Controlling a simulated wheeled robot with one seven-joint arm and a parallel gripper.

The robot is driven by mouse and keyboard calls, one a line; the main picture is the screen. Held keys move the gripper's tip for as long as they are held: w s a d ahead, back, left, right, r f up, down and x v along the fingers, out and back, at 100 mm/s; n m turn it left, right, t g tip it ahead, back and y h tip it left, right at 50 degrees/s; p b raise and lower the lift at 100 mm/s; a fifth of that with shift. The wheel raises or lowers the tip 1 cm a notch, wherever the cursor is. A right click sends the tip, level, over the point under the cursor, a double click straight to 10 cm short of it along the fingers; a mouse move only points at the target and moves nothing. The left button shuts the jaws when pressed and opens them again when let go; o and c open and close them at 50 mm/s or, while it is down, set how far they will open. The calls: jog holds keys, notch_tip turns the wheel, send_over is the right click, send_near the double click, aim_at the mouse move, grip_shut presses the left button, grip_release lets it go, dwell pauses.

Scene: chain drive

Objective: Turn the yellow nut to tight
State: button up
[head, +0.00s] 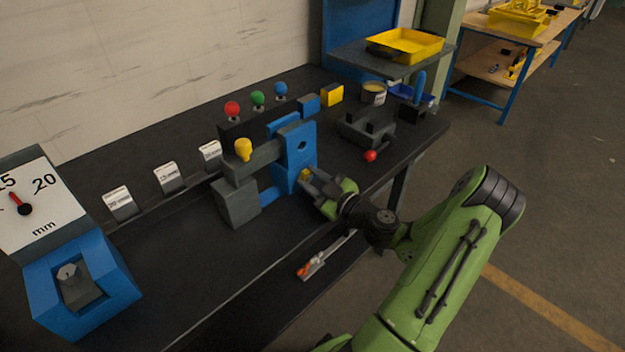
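The yellow nut (305,174) sits low on the near face of the blue upright block (296,150), beside a grey block. Only a small part of the nut shows. My gripper (312,180) reaches in from the right, with its grey fingers at the nut. The fingers hide part of it. I cannot tell whether they are closed on it or only around it. A yellow knob (243,149) stands on the grey bar left of the blue block.
Left is a blue gauge (80,285) with a dial. Red, green and blue knobs (258,98) stand behind the block. A grey fixture with a red knob (370,155) is to the right. A tool (312,265) lies near the bench's front edge.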

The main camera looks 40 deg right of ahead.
jog(key=c, duration=0.5)
jog(key=shift+c, duration=0.2)
jog(key=shift+m, duration=0.3)
jog(key=m+b, duration=0.1)
jog(key=m, duration=0.3)
jog(key=shift+d+b, duration=0.1)
jog(key=shift+b, duration=0.3)
jog(key=m, duration=0.6)
jog(key=shift+d, duration=0.15)
jog(key=o, duration=1.1)
jog(key=shift+c, duration=0.2)
